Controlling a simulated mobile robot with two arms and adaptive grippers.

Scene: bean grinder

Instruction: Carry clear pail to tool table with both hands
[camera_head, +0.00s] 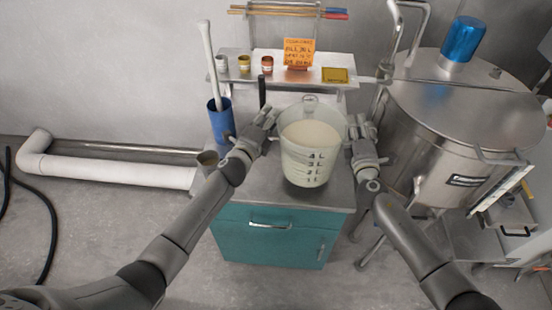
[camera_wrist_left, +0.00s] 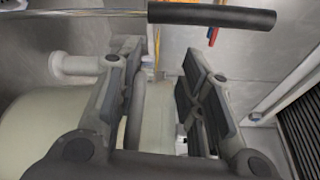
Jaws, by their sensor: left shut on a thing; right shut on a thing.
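The clear pail (camera_head: 308,158) is upright, with dark level marks on its front and pale contents. It is over the grey top of a teal cabinet (camera_head: 240,207); I cannot tell whether it rests on it. My left gripper (camera_head: 268,124) is shut at the pail's left side. In the left wrist view the pale pail (camera_wrist_left: 35,125) fills the lower left, and the left fingers (camera_wrist_left: 165,90) partly hide the gripped part. My right gripper (camera_head: 358,130) is shut at the pail's right side.
A blue holder (camera_head: 221,122) with a long white tool stands left of the pail. A shelf (camera_head: 225,77) behind carries small jars and an orange sign (camera_head: 298,52). A large steel vessel (camera_head: 450,125) stands close on the right. Floor is open at the front left.

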